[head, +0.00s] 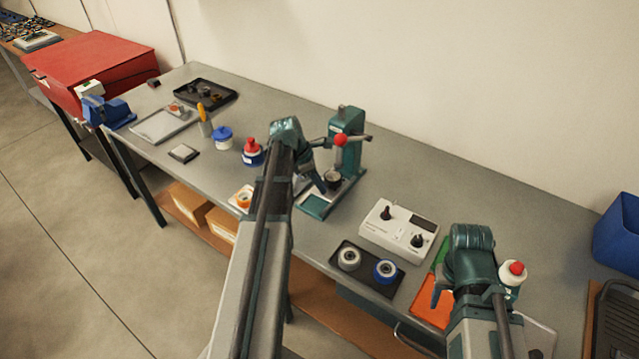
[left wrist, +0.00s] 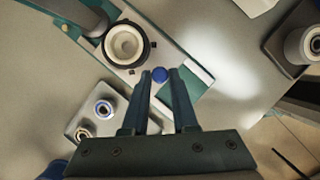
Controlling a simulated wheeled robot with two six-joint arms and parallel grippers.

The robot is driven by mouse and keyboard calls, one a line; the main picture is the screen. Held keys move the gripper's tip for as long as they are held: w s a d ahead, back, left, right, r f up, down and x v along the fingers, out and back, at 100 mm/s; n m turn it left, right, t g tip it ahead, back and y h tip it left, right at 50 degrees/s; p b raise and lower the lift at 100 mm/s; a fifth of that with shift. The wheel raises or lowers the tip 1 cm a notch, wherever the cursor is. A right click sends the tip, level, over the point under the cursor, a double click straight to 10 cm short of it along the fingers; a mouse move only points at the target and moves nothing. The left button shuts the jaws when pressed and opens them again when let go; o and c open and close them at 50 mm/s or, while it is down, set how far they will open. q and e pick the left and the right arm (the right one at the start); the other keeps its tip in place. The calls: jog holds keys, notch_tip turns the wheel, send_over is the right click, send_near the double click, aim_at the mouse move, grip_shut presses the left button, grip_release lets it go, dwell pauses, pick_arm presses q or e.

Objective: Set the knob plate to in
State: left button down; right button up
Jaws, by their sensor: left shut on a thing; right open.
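The teal press (head: 347,140) stands on the bench with a red ball on its lever. In the left wrist view its light grey knob plate (left wrist: 110,62) carries a round white-and-dark cup (left wrist: 127,43) and a small blue knob (left wrist: 160,74). My left gripper (head: 320,186) is at the press base. In the left wrist view its fingers (left wrist: 162,78) stand on either side of the blue knob and are shut on it. Teal base (left wrist: 190,90) shows beside the plate. My right gripper (head: 440,294) is open and empty above the orange and green mat; its far finger is hidden.
A white control box (head: 399,229) and a black tray (head: 366,268) with two ringed parts lie right of the press. A red-capped bottle (head: 512,272) stands by my right arm. A blue jar (head: 223,137) and a red-capped jar (head: 252,152) are to the left.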

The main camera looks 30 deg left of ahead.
aim_at(328, 180)
dwell(0.8)
pick_arm(q)
jog(key=w, duration=0.3)
jog(key=shift+w+d, duration=0.1)
jog(key=shift+w, duration=0.25)
jog(key=shift+s, duration=0.1)
jog(key=c, duration=0.7)
grip_release()
pick_arm(e)
jog(key=shift+r, duration=0.1)
